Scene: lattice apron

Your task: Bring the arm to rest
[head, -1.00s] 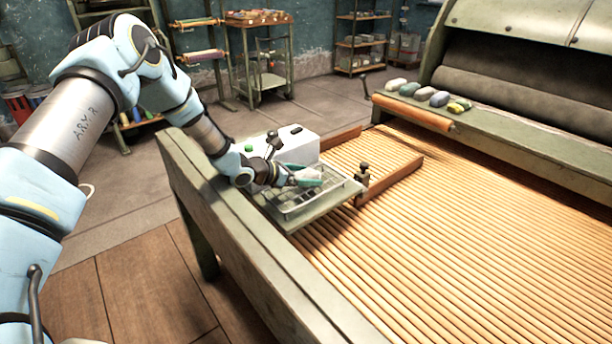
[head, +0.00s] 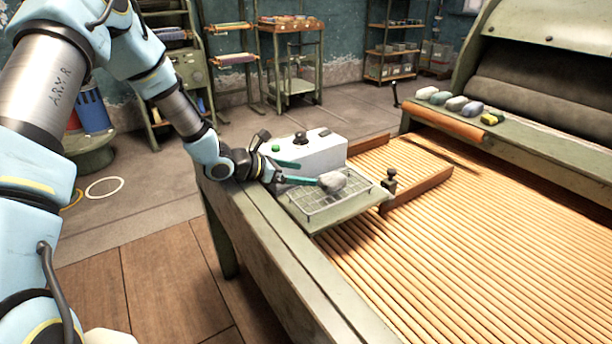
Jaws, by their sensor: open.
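My arm reaches in from the left in the head view. My gripper (head: 303,173) has teal fingers spread apart, with nothing visible between them. It is above the left side of a wire rack (head: 318,207). A pale grey lump (head: 333,182) sits at the rack, just right of the fingertips. The nearer finger ends at the lump's left side; I cannot tell whether they touch.
A white box (head: 318,152) with a green button stands behind the rack. A slatted roller bed (head: 440,240) fills the right. Several coloured lumps (head: 457,103) lie on the machine's ledge (head: 510,130). The wooden floor (head: 165,285) at lower left is clear.

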